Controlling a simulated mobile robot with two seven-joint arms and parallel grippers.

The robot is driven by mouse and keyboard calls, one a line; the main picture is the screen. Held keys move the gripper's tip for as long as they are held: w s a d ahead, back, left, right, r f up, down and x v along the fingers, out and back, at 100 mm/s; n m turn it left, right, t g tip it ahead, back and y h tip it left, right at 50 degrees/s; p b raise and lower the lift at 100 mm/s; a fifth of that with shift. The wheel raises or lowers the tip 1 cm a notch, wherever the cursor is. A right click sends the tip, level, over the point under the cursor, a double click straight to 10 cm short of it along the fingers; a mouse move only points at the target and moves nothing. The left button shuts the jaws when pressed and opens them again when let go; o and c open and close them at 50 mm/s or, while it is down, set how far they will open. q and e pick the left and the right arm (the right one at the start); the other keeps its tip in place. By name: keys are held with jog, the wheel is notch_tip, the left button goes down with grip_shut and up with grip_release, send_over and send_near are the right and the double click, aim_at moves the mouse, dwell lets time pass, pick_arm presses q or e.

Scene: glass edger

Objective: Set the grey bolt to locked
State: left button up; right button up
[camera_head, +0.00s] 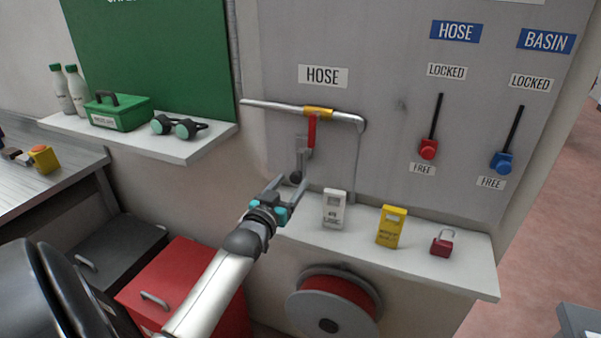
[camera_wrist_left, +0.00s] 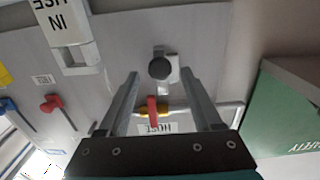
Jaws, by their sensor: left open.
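The grey bolt (camera_head: 306,155) is on the grey wall panel, just under the red valve lever. Its dark round knob (camera_head: 296,177) shows low on it, partly behind my gripper. In the left wrist view the grey bolt's knob (camera_wrist_left: 160,69) faces the camera, on a pale grey plate. My left gripper (camera_head: 289,184) is open at the knob, its fingers pointing at the panel. In the wrist view my left gripper (camera_wrist_left: 160,75) has one fingertip on each side of the knob, with gaps to both. I cannot tell the bolt's setting. My right gripper is not in view.
A pipe (camera_head: 275,106) with a red lever (camera_head: 311,131) hanging down runs above the bolt. A shelf (camera_head: 460,268) below carries a white tag (camera_head: 334,208), a yellow tag (camera_head: 391,227) and a red padlock (camera_head: 442,243). Red (camera_head: 428,149) and blue (camera_head: 501,162) sliders sit near FREE.

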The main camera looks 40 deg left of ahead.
aim_at(300, 171)
pick_arm(q)
jog(key=shift+b+x, duration=0.45)
jog(key=shift+x, duration=2.9)
grip_shut()
